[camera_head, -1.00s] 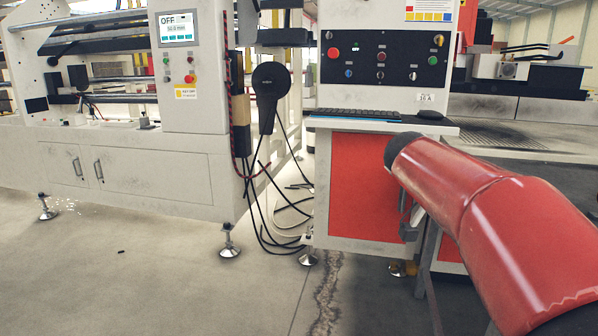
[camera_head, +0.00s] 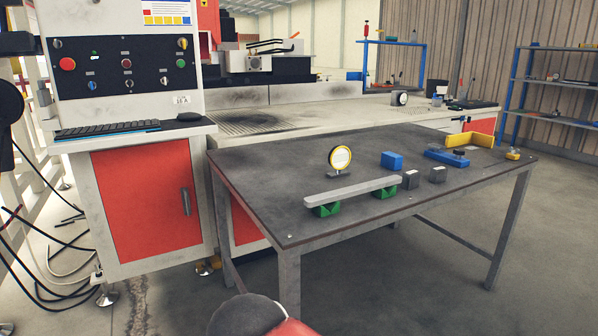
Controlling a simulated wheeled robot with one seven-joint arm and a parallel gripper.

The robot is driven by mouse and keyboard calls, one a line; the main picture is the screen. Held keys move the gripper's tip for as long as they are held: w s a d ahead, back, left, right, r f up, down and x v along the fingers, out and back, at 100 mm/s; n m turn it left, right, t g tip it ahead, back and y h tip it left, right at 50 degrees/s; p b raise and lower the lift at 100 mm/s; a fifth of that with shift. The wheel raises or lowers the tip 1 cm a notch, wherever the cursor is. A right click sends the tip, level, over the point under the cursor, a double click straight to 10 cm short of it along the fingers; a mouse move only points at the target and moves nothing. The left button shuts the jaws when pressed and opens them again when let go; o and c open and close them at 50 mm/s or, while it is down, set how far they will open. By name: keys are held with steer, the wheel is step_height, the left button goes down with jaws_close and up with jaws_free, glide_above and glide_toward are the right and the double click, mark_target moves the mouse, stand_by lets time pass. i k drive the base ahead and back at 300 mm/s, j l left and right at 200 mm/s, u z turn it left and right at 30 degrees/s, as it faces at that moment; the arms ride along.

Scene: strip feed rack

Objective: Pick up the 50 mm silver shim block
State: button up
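Two small dark grey blocks stand side by side on the dark worktable (camera_head: 300,222), right of its middle. The left block (camera_head: 411,180) is next to a green support, and the right block (camera_head: 438,175) stands slightly apart from it. They are the closest match to a silver shim block; I cannot read a size on either or tell which is the 50 mm one. My gripper is not in view. Only a dark-capped red part of my arm shows at the bottom edge, apart from the blocks.
A long grey bar (camera_head: 352,191) rests on two green supports at the table's front. Behind stand a round yellow gauge (camera_head: 340,160) and a blue block (camera_head: 391,160). A blue fixture (camera_head: 446,158) and yellow angle piece (camera_head: 470,140) are farther right. A control cabinet (camera_head: 145,215) stands left.

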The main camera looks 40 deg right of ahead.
mark_target(411, 178)
steer(key=k+l+z, duration=0.1)
steer(key=z, duration=1.85)
